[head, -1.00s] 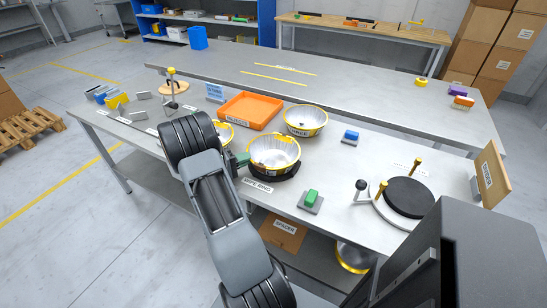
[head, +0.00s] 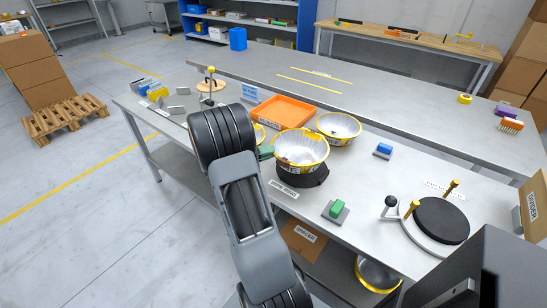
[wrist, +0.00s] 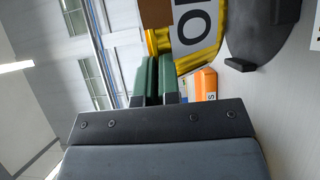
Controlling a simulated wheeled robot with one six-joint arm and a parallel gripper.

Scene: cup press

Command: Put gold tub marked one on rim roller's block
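A gold tub (head: 300,150) with a silver inside hangs just above a black ring (head: 316,178) on the near table. The wrist view shows the tub's yellow wall (wrist: 158,42) with a large white label, only partly in view, and the dark ring apart from it at right. My gripper (wrist: 156,75) has its green fingers nearly together at the tub's edge; in the head view my arm mostly hides it. A round black block (head: 441,220) with yellow posts, a grey hoop and a knobbed lever stands at the table's right; its label is too small to read.
A second gold tub (head: 339,127) stands behind, beside an orange tray (head: 284,112). A cardboard divider box (head: 533,208) stands at the right edge.

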